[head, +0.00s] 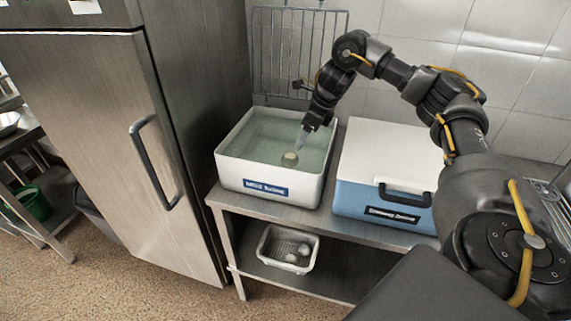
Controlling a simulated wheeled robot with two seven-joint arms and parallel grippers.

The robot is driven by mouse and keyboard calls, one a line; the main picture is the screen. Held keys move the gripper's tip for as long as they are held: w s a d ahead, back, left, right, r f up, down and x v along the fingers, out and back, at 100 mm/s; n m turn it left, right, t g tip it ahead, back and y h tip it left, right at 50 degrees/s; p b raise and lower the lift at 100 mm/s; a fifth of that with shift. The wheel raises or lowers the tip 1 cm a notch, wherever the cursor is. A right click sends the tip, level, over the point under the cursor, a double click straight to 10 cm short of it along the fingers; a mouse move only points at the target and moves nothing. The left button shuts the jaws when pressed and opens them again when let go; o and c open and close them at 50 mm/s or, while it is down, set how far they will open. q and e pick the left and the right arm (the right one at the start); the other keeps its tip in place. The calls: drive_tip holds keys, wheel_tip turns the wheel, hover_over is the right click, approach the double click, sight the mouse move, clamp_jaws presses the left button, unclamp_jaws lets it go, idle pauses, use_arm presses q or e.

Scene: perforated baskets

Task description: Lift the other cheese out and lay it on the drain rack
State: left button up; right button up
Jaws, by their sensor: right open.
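A pale round cheese (290,159) shows in the greenish water of the white tub (240,174), near the tub's right side. My right gripper (300,146) reaches down into the tub from the upper right. It is open, with its fingertips close to the cheese; whether they touch it is too small to tell. A small perforated basket (264,256) on the lower shelf holds pale round pieces (291,257). A wire rack (275,60) stands upright against the wall behind the tub; I cannot tell whether it is the drain rack. My left gripper is out of view.
A blue cooler box (362,199) with a white lid stands right of the tub on the steel table (265,205), with a narrow gap between them. A tall steel fridge (90,110) stands close on the left. A green bucket (36,204) sits at far left.

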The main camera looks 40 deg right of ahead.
sight(292, 154)
drive_tip(key=b+x, duration=0.1)
drive_tip(key=x, duration=0.4)
drive_tip(key=shift+d+f, duration=0.1)
drive_tip(key=shift+f, duration=0.05)
drive_tip(key=shift+w+f, duration=0.25)
drive_tip(key=shift+f, duration=0.1)
drive_tip(key=shift+a+f+p, duration=0.15)
drive_tip(key=shift+a+p, duration=0.15)
drive_tip(key=p+x, duration=0.1)
drive_tip(key=x, duration=0.2)
drive_tip(key=shift+w+a+f, duration=0.1)
drive_tip(key=shift+a+f, duration=0.15)
drive_tip(key=shift+f, duration=0.05)
drive_tip(key=shift+w+f, duration=0.15)
drive_tip(key=shift+f, duration=0.3)
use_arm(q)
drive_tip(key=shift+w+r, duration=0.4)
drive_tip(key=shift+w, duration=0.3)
